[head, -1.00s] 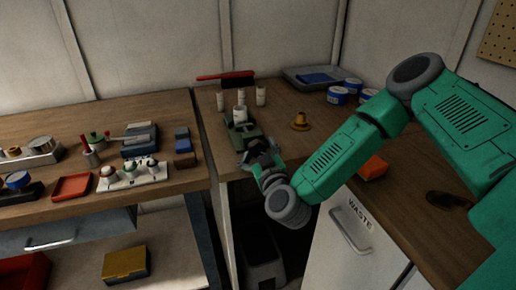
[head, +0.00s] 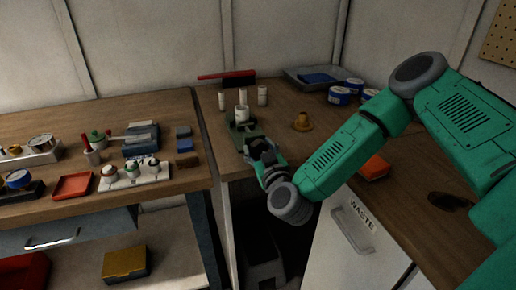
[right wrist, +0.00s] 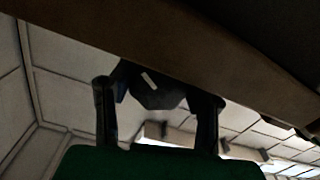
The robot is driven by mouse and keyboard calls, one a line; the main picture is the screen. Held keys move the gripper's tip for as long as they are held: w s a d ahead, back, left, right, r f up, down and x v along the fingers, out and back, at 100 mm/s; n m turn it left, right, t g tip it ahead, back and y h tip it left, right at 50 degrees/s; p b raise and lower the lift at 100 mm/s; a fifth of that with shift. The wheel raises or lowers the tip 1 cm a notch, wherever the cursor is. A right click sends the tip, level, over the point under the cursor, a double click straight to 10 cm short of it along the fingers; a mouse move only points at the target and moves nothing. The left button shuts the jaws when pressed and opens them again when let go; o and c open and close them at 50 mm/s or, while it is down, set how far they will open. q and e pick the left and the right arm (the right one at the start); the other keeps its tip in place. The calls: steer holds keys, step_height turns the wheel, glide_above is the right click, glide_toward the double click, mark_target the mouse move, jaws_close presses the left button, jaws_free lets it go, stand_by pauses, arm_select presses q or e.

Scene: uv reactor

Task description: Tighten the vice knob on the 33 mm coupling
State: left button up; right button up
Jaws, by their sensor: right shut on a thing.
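The green vice (head: 256,131) stands near the front edge of the right bench, with a white coupling (head: 241,113) upright in it. Its size cannot be read. My right gripper (head: 258,151) is at the vice's front, at the bench edge. In the right wrist view its two fingers (right wrist: 157,108) stand either side of the dark vice knob (right wrist: 160,92), which has a white mark, and they are shut on it. The finger contact itself is dark and hard to see. My left gripper is not in view.
Several white pieces, such as one (head: 262,95), stand behind the vice. A red-handled brush (head: 228,76) and grey tray (head: 310,78) lie at the back. The bench edge (right wrist: 130,52) runs close above the gripper in the wrist view.

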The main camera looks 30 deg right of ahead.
steer(key=shift+w+d+r+m, duration=0.15)
steer(key=shift+d+r+m, duration=0.1)
steer(key=shift+m, duration=0.45)
steer(key=m, duration=0.2)
steer(key=shift+a+m, duration=0.2)
steer(key=shift+m, duration=0.2)
steer(key=shift+d+m+b, duration=0.1)
steer(key=shift+m+b, duration=0.2)
steer(key=shift+m, duration=0.8)
steer(key=o, duration=1.2)
steer(key=shift+c, duration=0.2)
steer(key=shift+f, duration=0.15)
